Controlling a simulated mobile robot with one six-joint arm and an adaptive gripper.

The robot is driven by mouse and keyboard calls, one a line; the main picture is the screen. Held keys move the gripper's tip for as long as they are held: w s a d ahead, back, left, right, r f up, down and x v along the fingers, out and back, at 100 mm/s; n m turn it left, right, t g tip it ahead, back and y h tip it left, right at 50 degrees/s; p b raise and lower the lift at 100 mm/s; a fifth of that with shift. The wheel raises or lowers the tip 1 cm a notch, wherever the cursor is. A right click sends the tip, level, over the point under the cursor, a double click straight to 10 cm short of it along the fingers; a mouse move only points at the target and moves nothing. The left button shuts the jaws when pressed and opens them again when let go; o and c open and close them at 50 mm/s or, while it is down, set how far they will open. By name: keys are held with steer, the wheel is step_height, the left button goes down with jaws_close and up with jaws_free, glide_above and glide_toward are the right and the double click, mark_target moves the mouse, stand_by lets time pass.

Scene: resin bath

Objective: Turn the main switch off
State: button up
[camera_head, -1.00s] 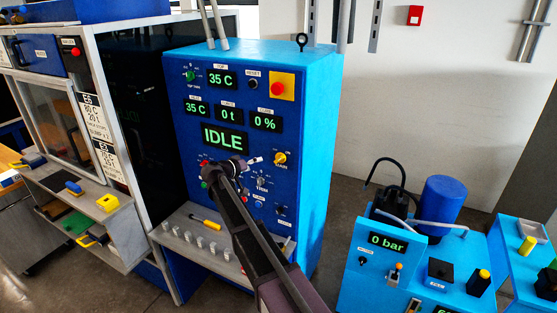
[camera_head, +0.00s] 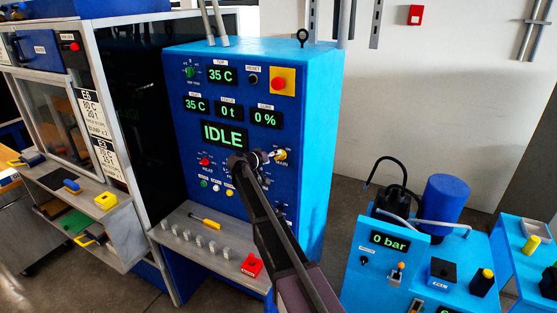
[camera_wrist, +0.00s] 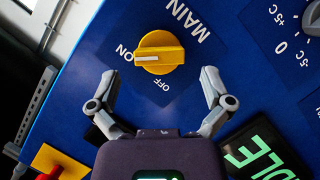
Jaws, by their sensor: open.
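The main switch is a yellow rotary knob (camera_head: 281,155) on the blue control panel. In the wrist view the knob (camera_wrist: 165,53) sits beneath the MAIN label, with ON at its left and OFF below it. Its white pointer mark faces left, at ON. My gripper (camera_wrist: 158,78) is open and empty, its two fingers spread to either side and just short of the knob, not visibly touching it. In the head view my gripper (camera_head: 265,157) is just left of the knob, and my arm hides part of the lower panel.
The panel shows an IDLE display (camera_head: 224,134) and a red button on a yellow plate (camera_head: 282,82). A ledge below holds a yellow-handled tool (camera_head: 205,223), several grey pegs and a red block (camera_head: 251,265). A blue pump unit (camera_head: 375,270) stands at the right.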

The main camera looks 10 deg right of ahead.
steer(key=shift+b+x, duration=0.3)
steer(key=shift+x, duration=1.2)
steer(key=c, duration=1.1)
